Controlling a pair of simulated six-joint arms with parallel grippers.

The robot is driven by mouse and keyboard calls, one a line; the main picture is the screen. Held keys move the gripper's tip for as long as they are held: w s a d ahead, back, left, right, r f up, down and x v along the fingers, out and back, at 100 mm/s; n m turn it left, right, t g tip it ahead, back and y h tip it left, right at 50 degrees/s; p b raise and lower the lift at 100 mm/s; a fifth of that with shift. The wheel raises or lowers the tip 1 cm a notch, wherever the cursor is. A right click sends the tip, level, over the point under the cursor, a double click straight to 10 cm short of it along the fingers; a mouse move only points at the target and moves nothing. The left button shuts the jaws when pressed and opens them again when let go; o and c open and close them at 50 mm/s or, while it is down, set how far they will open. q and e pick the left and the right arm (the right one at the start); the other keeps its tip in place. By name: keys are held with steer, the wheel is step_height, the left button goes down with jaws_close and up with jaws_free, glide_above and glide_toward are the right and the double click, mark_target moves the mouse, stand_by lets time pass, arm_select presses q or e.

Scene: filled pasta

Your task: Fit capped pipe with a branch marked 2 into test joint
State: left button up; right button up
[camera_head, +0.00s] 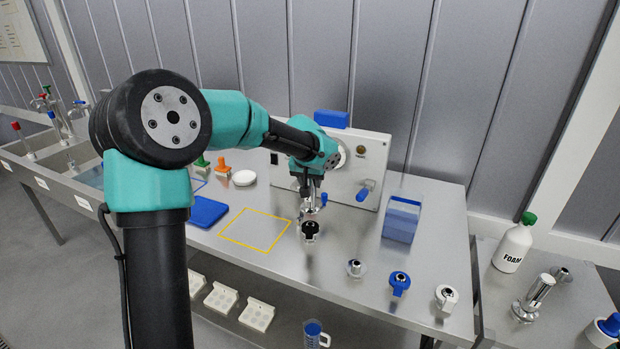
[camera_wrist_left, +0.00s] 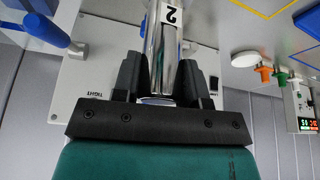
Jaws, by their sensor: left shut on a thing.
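My left gripper (camera_head: 311,190) is shut on a shiny metal pipe (camera_wrist_left: 165,45) with a white label marked 2; the pipe also shows in the head view (camera_head: 311,203). The pipe stands between the two black fingers, close in front of a white test panel (camera_head: 372,150). A black round fitting (camera_head: 310,231) is on the steel table, just below the pipe in the picture; I cannot tell whether they touch. The pipe's cap and branch are not clear. The panel has a blue lever (camera_head: 364,191), also in the left wrist view (camera_wrist_left: 45,28). My right gripper is not in view.
A blue holder (camera_head: 401,218) stands right of the panel. A metal fitting (camera_head: 356,268), a blue one (camera_head: 399,283) and a white one (camera_head: 446,297) line the front edge. A yellow outlined square (camera_head: 255,231) is empty. A foam bottle (camera_head: 514,245) stands far right.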

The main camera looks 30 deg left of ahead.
mark_target(310, 200)
arm_select(q)
steer(key=shift+f, duration=2.65)
steer(key=shift+f, duration=1.2)
stand_by(0.6)
steer(key=o, duration=1.5)
steer(key=shift+v, duration=3.55)
steer(key=shift+r, duration=0.1)
